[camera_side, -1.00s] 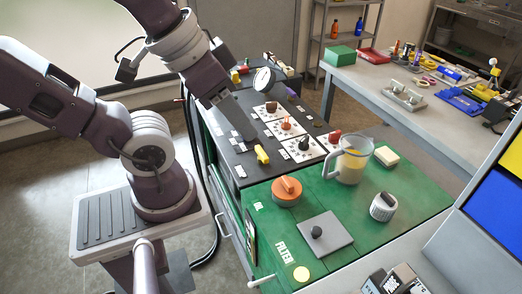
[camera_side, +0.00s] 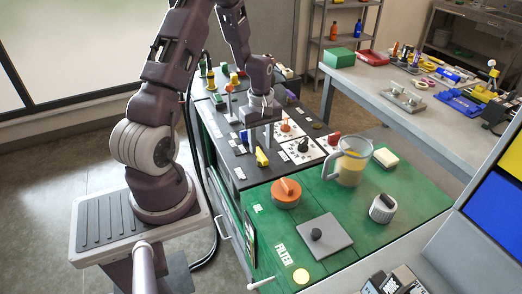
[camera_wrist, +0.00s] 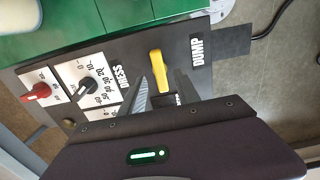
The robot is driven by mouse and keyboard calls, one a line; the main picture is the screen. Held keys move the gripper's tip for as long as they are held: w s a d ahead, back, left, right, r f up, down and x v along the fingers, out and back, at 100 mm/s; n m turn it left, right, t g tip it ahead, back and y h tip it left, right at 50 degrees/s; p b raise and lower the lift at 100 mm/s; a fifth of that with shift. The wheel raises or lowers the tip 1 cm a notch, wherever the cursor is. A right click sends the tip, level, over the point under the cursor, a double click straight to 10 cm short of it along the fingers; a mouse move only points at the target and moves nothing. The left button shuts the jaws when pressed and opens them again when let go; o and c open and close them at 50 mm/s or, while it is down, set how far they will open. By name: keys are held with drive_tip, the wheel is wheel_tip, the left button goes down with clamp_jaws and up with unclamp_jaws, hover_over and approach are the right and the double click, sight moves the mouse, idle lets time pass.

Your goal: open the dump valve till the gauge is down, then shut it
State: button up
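The dump valve's yellow handle (camera_side: 262,157) is on the dark panel near the green top's edge. It also shows in the wrist view (camera_wrist: 170,74), beside the DUMP label (camera_wrist: 197,50). The round raised gauge is hidden behind my arm in the side view.
A red knob (camera_wrist: 38,91) and other dials are close on the panel.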

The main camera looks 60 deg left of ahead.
sight(261, 153)
drive_tip(key=shift+f, duration=1.55)
clamp_jaws()
